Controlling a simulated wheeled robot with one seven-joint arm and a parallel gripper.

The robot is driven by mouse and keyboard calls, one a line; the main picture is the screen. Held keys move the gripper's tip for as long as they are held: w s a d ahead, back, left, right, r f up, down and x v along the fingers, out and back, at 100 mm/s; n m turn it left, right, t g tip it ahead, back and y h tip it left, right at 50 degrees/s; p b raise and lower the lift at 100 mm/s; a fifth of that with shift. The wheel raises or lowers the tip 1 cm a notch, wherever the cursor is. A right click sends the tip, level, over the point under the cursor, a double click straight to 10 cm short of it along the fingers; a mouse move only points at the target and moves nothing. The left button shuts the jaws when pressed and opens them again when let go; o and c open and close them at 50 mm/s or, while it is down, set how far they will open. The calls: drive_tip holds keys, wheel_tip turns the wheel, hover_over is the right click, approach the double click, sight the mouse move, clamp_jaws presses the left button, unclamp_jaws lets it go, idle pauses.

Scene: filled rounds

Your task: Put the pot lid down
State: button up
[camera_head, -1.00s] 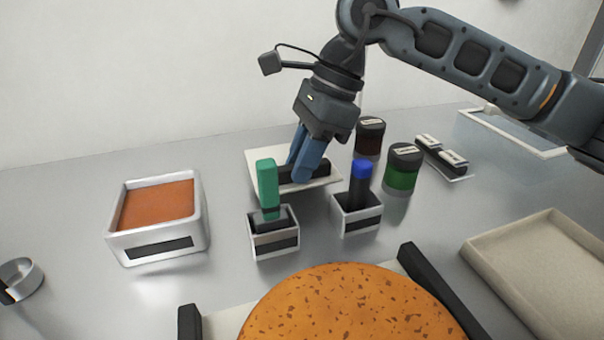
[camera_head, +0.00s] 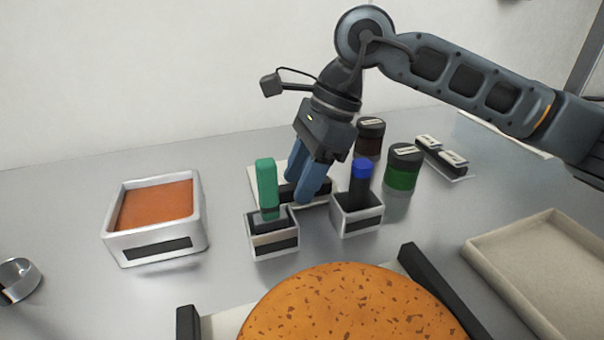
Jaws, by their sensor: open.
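The pot lid (camera_head: 282,173) appears to be the pale flat square piece with a black bar handle, behind the two small bins. It looks low, at or very near the counter; its underside and near edge are hidden. My gripper (camera_head: 300,194) points down at the handle with its two blue fingers apart. The fingers are at the handle, one nearer the camera; whether they touch it cannot be told. No pot is recognisable in view.
Close in front stand a bin with a green-handled item (camera_head: 267,190) and a bin with a blue-topped item (camera_head: 361,188). Green (camera_head: 402,172) and brown (camera_head: 370,138) jars stand right. An orange-filled container (camera_head: 155,242) is left, with bare counter around it.

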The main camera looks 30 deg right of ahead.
drive_tip(key=shift+r, duration=0.1)
drive_tip(key=shift+r, duration=0.2)
drive_tip(key=v, duration=1.1)
drive_tip(key=shift+d+r, duration=0.2)
drive_tip(key=shift+r, duration=0.1)
